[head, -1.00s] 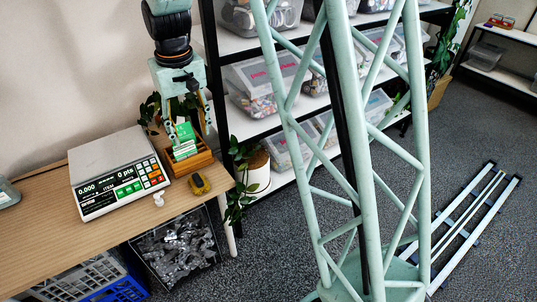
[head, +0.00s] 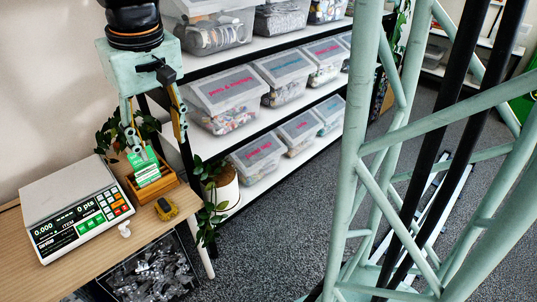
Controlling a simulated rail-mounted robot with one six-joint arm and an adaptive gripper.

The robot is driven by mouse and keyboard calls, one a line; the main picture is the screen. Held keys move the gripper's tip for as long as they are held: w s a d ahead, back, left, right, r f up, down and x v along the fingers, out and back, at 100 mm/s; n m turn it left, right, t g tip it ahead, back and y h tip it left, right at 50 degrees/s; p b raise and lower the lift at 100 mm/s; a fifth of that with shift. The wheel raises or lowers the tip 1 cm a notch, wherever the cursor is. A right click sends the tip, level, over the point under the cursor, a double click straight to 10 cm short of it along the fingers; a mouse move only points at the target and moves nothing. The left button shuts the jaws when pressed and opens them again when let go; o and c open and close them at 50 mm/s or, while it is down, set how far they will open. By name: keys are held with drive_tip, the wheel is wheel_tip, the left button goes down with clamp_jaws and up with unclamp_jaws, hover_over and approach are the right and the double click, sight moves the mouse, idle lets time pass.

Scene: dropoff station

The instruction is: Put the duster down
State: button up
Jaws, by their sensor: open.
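My gripper (head: 158,142) hangs from the arm at the upper left, above the back right part of the wooden table. Its two fingers point down and stand apart, with nothing seen between them. The left fingertip is close to green and white cards (head: 145,166) in a small wooden box (head: 157,189); I cannot tell whether it touches them. I cannot make out a duster in this view. A small yellow object with a dark face (head: 165,209) lies on the table in front of the box. A small white object (head: 124,230) sits by the table's front edge.
A scale (head: 80,217) with a lit display fills much of the wooden table (head: 22,272). A black bin of metal pieces (head: 152,276) is below the edge. A potted plant (head: 226,190) and a shelf with clear boxes (head: 228,88) stand to the right.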

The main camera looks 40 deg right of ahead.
drive_tip(key=s+r+t, duration=0.1)
drive_tip(key=s+r, duration=0.2)
drive_tip(key=s, duration=1)
drive_tip(key=s+r, duration=0.3)
drive_tip(key=s, duration=1)
drive_tip(key=shift+s+r+t, duration=0.35)
drive_tip(key=shift+r+t, duration=0.05)
drive_tip(key=c, duration=0.5)
drive_tip(key=shift+o, duration=0.2)
